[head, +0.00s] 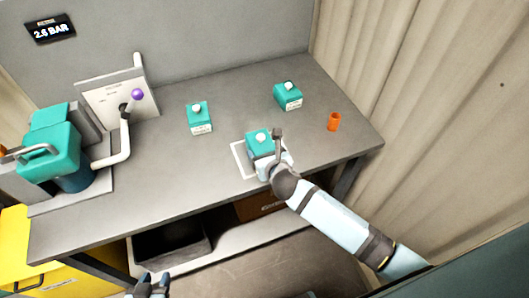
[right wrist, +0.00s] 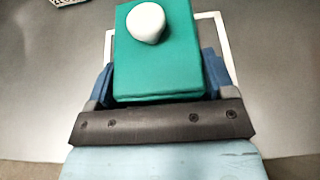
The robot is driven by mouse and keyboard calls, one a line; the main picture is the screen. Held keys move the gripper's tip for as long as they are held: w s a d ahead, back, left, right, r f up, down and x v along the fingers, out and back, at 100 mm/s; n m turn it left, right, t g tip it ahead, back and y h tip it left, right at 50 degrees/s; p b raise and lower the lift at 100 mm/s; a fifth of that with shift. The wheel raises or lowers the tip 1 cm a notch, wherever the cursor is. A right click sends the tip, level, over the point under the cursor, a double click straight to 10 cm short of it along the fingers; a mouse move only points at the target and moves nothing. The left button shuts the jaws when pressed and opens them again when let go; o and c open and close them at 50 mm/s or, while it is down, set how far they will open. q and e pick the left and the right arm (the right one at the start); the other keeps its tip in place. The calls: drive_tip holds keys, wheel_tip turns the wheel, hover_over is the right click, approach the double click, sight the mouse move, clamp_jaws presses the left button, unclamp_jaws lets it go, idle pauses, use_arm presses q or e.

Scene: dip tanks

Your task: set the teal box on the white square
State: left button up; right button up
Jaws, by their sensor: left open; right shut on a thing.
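The teal box (head: 258,142) has a white knob on top. It is at the white square (head: 237,162), a white outline on the grey bench. My right gripper (head: 272,155) is shut on this box, and in the right wrist view the box (right wrist: 160,70) sits between the two blue fingers. The outline (right wrist: 227,45) shows to both sides of the box there, and part of it is hidden. I cannot tell whether the box touches the bench. My left gripper (head: 148,286) is open and empty at the bottom edge, in front of the bench.
Two more teal boxes with white knobs stand on the bench, one at the middle (head: 199,121) and one farther back (head: 288,98). A teal machine (head: 50,145) and a panel with a purple-knobbed lever (head: 137,95) are at the left.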

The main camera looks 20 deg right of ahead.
drive_tip(key=shift+f, duration=0.15)
drive_tip(key=o, duration=0.9)
